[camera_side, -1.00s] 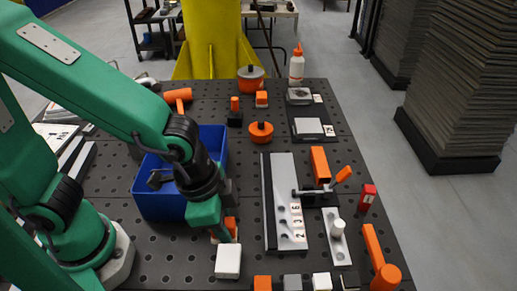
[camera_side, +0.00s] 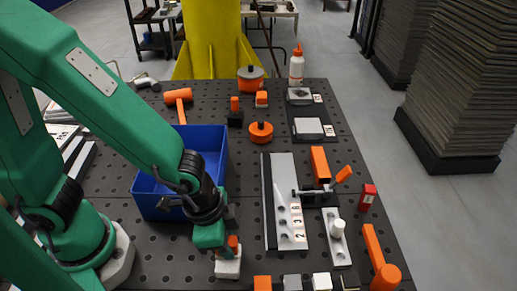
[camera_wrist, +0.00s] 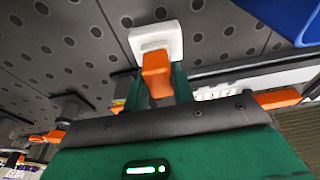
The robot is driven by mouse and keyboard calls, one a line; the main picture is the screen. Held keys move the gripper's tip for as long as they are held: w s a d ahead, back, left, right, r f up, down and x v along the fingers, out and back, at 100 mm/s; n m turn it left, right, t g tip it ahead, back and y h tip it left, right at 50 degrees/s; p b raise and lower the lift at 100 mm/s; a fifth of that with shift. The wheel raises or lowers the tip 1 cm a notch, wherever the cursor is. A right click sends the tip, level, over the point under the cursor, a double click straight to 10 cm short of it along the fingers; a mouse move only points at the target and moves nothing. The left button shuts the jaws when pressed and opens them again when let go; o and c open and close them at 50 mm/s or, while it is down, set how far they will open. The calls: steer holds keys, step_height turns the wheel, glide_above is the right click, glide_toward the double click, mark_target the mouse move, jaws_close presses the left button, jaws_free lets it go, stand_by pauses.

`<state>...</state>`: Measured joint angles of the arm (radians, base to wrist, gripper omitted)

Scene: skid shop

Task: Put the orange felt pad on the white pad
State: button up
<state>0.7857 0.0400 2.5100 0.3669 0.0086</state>
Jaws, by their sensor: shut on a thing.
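The orange felt pad (camera_side: 233,242) is a small orange block held in my gripper (camera_side: 222,250), and it also shows in the wrist view (camera_wrist: 156,72) between the green fingers (camera_wrist: 162,90). The white pad (camera_side: 228,268) is a small white block on the dark table, at the near edge in the side view and beyond the orange pad in the wrist view (camera_wrist: 155,38). The orange pad is right at the white pad and overlaps it in both views. I cannot tell whether they touch. My gripper's fingers partly hide the orange pad.
A blue bin (camera_side: 150,208) stands just behind and left of my gripper. A long grey plate (camera_side: 285,215) with a clamp lies to the right. Several small blocks line the near edge, such as an orange one (camera_side: 262,283).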

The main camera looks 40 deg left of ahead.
steer(key=shift+f, duration=0.75)
steer(key=shift+f, duration=0.15)
steer(key=o, duration=1)
steer(key=shift+r, duration=0.2)
steer(key=v, duration=1.2)
steer(key=shift+a, duration=0.1)
